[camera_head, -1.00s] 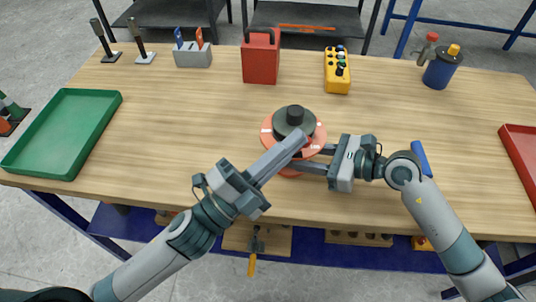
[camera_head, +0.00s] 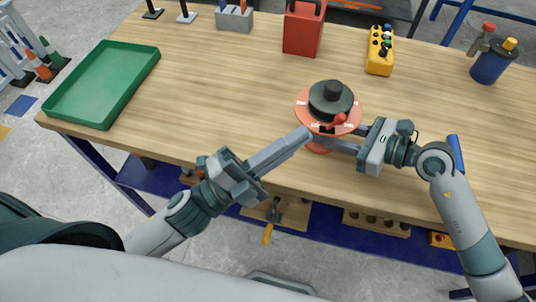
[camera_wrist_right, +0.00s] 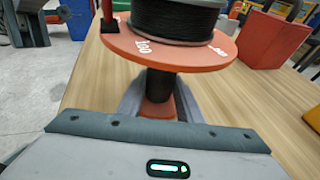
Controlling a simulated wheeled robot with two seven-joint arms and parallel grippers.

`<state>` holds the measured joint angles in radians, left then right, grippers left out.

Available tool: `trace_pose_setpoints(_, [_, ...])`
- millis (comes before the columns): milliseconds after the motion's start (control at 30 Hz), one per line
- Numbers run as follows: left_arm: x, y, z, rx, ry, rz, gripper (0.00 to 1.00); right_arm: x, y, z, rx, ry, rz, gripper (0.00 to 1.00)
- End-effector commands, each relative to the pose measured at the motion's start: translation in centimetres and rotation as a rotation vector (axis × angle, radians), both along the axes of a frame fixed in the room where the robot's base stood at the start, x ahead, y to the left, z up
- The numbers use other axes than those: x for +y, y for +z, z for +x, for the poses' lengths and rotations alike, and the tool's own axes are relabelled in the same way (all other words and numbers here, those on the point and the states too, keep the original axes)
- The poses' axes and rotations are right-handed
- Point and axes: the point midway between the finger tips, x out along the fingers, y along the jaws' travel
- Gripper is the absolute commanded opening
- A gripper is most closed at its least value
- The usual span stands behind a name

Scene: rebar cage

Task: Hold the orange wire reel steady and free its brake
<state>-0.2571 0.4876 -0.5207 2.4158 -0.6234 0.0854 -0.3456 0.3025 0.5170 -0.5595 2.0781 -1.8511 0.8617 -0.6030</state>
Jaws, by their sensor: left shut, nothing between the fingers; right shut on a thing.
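The orange wire reel (camera_head: 302,106) stands upright on the wooden table, with a dark spool of wire (camera_head: 331,99) on its disc. A small red lever (camera_head: 339,120), which looks like the brake, sits at the reel's near side. My right gripper (camera_head: 335,143) is shut on the reel's post below the disc; the right wrist view shows its fingers on either side of the dark post (camera_wrist_right: 161,88). My left gripper (camera_head: 305,134) is shut and empty, its tips just left of and below the disc, apart from the lever. Whether the tips touch the disc's edge is unclear.
A green tray (camera_head: 62,112) lies at the left of the table (camera_head: 215,110). A red box (camera_head: 303,32), a yellow button box (camera_head: 380,55) and a blue can (camera_head: 491,66) stand at the back. A blue item (camera_head: 456,154) lies right of my right gripper. The table left of the reel is clear.

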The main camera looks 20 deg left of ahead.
Motion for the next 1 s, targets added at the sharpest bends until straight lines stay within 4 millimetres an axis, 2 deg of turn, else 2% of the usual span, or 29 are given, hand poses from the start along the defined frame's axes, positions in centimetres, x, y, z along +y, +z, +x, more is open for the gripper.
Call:
trace_pose_setpoints(433, [3.2,-1.9,-2.9,0.004,0.001,0.000,0.00,0.0,-0.1,-0.1,0.003,0.001,0.000,0.05])
trace_pose_setpoints(1000, [3.7,-2.2,-3.4,0.001,0.000,-0.001,0.00,0.0,-0.1,-0.1,0.003,0.001,0.000,0.05])
